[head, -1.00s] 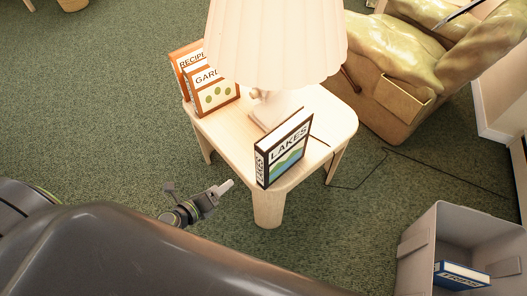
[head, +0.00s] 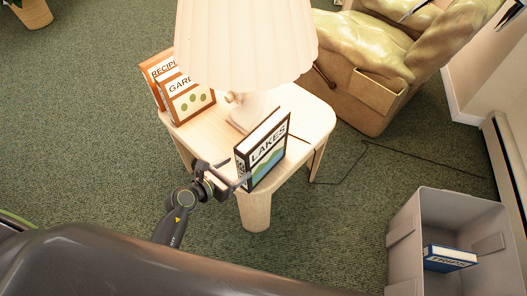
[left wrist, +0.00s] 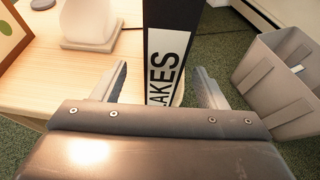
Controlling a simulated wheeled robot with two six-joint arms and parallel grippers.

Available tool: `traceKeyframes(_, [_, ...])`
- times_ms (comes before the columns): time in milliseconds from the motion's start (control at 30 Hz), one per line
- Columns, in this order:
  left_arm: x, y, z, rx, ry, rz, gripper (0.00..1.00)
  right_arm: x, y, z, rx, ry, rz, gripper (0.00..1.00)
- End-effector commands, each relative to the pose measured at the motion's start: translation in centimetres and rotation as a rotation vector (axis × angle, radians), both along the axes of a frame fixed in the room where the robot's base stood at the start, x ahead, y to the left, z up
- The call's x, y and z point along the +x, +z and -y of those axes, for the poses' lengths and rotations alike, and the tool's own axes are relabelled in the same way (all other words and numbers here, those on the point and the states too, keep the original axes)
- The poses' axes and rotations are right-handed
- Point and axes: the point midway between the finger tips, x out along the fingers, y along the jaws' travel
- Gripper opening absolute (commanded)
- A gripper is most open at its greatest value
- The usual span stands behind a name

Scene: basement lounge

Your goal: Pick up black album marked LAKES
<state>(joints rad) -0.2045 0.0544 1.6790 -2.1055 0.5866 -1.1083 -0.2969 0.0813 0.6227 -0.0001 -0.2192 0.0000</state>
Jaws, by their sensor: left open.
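The black album marked LAKES (head: 264,152) stands upright on the near edge of the small wooden side table (head: 311,122). Its cover has a blue and green picture. In the left wrist view its black spine (left wrist: 167,60) with a white label stands upright between my finger tips, with part of the label low in the gap. My left gripper (head: 238,180) is open at the spine side of the album, and its jaws (left wrist: 165,88) stand one on each side of the spine. I cannot tell if either finger touches it. My right gripper is not in view.
A lamp with a pleated shade (head: 245,45) stands behind the album. Orange albums marked RECIPE (head: 160,72) and GARD (head: 188,100) stand at the table's left. A grey bin (head: 405,240) on the floor at right holds a blue album (head: 449,258). A cushioned armchair (head: 365,65) stands behind.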

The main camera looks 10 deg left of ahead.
Motion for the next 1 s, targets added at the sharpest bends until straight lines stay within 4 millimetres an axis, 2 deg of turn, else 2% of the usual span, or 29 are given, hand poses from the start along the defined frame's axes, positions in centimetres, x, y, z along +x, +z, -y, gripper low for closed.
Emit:
traceKeyframes(100, [1.3, -0.6, 0.7, -0.002, 0.001, 0.000, 0.66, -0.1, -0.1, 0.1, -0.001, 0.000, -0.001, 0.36])
traceKeyframes(333, [2.5, -1.1, 1.4, -0.003, 0.001, 0.001, 0.66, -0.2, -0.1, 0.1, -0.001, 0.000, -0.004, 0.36])
traceKeyframes(600, [5.4, -2.5, 3.2, -0.003, 0.002, 0.000, 0.66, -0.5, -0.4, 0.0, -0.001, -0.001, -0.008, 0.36])
traceKeyframes(933, [5.9, -2.7, 3.4, -0.001, 0.003, -0.002, 0.66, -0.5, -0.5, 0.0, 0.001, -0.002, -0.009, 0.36])
traceKeyframes(1000, [5.9, -2.7, 3.4, -0.001, 0.003, -0.002, 0.58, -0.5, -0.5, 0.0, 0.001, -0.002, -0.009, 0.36])
